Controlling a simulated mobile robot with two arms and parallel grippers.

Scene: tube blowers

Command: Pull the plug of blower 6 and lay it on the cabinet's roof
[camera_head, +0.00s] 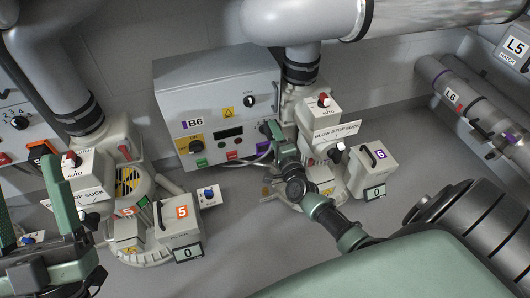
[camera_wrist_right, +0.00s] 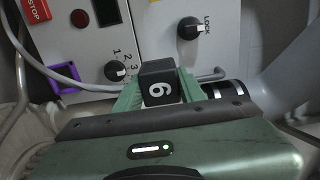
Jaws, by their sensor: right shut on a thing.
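The black plug marked 6 (camera_wrist_right: 160,82) is between the green fingers of my right gripper (camera_wrist_right: 159,92), which is shut on it. In the head view my right gripper (camera_head: 272,130) is at the right part of the front of the cabinet labelled B6 (camera_head: 207,110); the plug is hard to make out there. A purple-framed socket (camera_wrist_right: 63,80) on the cabinet front shows no plug in it, left of the plug in the wrist view. The cabinet's roof (camera_head: 212,71) is bare. My left gripper (camera_head: 25,195) is open and empty at the left edge.
Blower 6 (camera_head: 320,170) stands right of the cabinet, under a thick grey pipe (camera_head: 300,58). Blower 5 (camera_head: 125,205) stands to the left. A pale cable (camera_wrist_right: 40,65) curves across the cabinet front.

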